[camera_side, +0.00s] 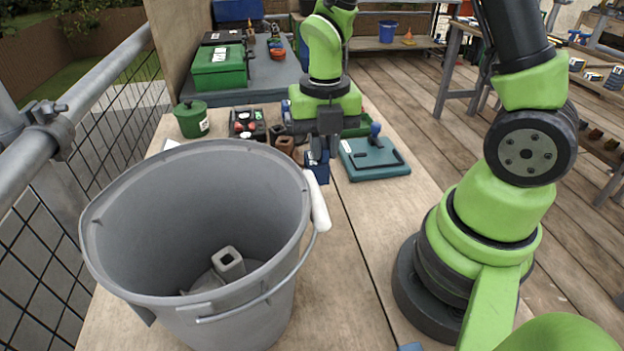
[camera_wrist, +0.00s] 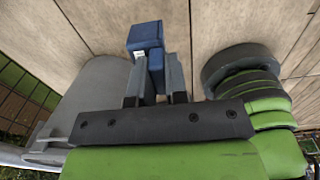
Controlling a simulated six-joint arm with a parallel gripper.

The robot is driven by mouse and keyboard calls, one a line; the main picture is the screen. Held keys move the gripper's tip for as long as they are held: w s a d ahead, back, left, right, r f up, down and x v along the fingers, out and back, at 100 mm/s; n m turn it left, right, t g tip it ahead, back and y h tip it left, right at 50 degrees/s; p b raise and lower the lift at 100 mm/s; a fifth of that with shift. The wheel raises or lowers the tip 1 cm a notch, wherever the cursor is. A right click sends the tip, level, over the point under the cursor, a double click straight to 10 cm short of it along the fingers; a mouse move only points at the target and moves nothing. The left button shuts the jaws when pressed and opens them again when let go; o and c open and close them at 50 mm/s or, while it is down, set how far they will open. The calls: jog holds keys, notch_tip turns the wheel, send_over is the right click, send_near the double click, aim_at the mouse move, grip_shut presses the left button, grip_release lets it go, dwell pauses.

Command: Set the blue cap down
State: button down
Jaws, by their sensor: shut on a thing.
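The blue cap (camera_side: 317,170) is a small dark blue block-like piece in the side view, just behind the grey bucket's right rim. My gripper (camera_side: 320,154) points down and is shut on it. In the wrist view the blue cap (camera_wrist: 146,38) sticks out beyond the fingertips of my gripper (camera_wrist: 157,76), with bare boards around it. Whether its underside touches the bench top (camera_side: 345,250) is hard to tell. The fingers hide part of the cap.
A large grey bucket (camera_side: 195,165) holding a grey hollow piece (camera_side: 228,263) stands at front left. A teal board with a handle (camera_side: 375,160) lies just right of the cap. Brown pieces (camera_side: 285,145), a green pot (camera_side: 191,119) and a green toolbox (camera_side: 220,68) are behind.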

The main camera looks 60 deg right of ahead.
jog(key=w+d+m, duration=0.4)
jog(key=w+d, duration=0.3)
jog(key=w, duration=0.1)
notch_tip(320, 180, down, 10)
jog(key=shift+r, duration=0.1)
jog(key=c, duration=1.1)
grip_release()
